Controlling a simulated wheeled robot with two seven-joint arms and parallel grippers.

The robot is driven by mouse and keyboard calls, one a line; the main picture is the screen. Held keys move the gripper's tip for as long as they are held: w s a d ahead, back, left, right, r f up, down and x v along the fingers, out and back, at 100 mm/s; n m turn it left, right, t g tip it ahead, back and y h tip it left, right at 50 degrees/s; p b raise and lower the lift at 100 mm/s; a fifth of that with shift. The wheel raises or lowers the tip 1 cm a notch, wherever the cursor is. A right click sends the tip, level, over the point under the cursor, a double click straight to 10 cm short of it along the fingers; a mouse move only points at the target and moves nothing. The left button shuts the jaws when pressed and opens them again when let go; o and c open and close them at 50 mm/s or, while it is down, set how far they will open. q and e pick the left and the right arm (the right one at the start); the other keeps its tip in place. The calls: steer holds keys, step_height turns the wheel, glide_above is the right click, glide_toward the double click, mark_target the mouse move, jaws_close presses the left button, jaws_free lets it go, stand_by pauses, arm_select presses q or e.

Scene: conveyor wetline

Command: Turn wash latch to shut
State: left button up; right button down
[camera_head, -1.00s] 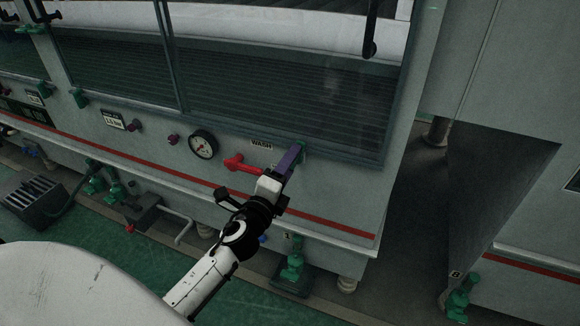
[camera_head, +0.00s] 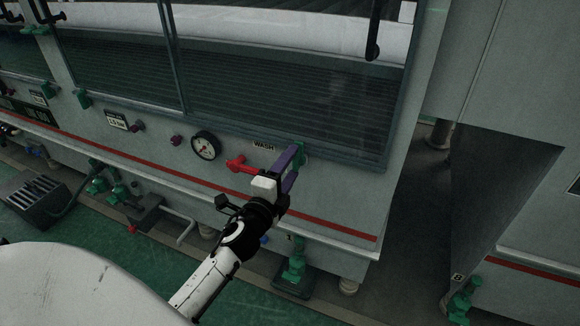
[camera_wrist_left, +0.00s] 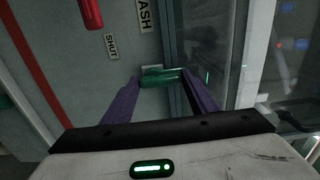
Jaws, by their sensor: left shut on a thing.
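The wash latch is a green handle (camera_wrist_left: 160,77) on the grey machine wall, beside the WASH label (camera_head: 264,147). In the left wrist view it lies between the two purple fingertips of my left gripper (camera_wrist_left: 161,80), which is shut on it. In the head view my left gripper (camera_head: 294,160) reaches up to the wall, its fingers hiding much of the latch (camera_head: 304,158). A SHUT label (camera_wrist_left: 111,45) is on the wall to the left of the latch in the wrist view. My right gripper is not in view.
A red handle (camera_head: 241,163) sticks out close to the left of my gripper, with a round gauge (camera_head: 205,146) further left. The glass window (camera_head: 290,95) is just above the latch. Green valves (camera_head: 295,265) stand low by the floor.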

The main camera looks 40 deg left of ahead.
arm_select(q)
steer(key=o, duration=1)
steer(key=shift+o, duration=0.2)
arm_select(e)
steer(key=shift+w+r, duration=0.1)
arm_select(q)
steer(key=v, duration=1)
steer(key=shift+s, duration=0.2)
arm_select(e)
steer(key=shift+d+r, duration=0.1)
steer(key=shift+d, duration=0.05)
arm_select(q)
steer(key=s+d+f+n+g+h, duration=0.4)
steer(key=s+d+f+n, duration=0.35)
steer(key=d, duration=0.35)
steer(key=s+d+f+n+g+h, duration=0.4)
steer(key=s+d+f+n, duration=0.2)
steer(key=s+d+f, duration=0.4)
step_height(320, 180, up, 12)
steer(key=w+a+y+p, duration=0.1)
steer(key=a+p, duration=0.1)
steer(key=p, duration=1.5)
steer(key=shift+w+g, duration=0.2)
steer(key=shift+g, duration=0.2)
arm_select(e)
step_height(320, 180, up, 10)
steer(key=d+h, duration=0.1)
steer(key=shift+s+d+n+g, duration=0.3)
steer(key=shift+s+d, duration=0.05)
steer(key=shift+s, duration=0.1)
